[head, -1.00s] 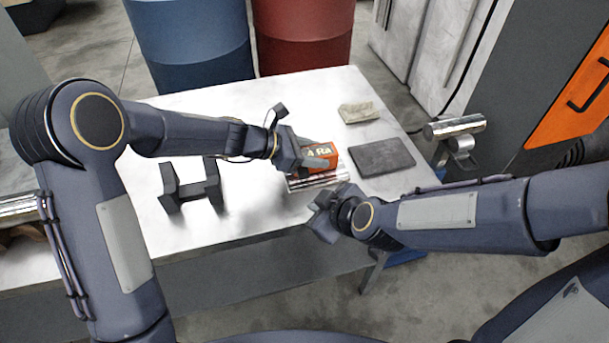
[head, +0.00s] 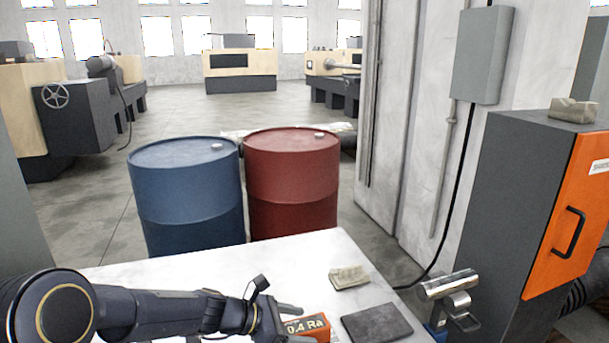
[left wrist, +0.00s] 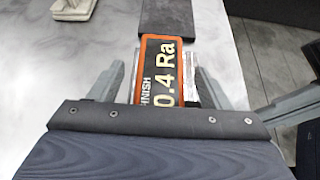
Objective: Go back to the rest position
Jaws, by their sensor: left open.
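My left gripper (head: 284,315) is low in the head view, at the orange block marked "0.4 Ra" (head: 312,328). In the left wrist view my left gripper (left wrist: 160,82) is open, with one finger on each side of the block (left wrist: 163,72). Gaps show between the fingers and the block. The block sits on or against a shiny metal piece, mostly hidden. Grey jaw parts at the right edge of the left wrist view look like my right gripper (left wrist: 287,112); its opening is unclear.
The white table (head: 215,272) holds a dark plate (head: 377,323) and a beige pad (head: 349,277) beyond the block. A blue barrel (head: 188,195) and a red barrel (head: 291,185) stand behind it. A grey-orange cabinet (head: 535,200) is at the right.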

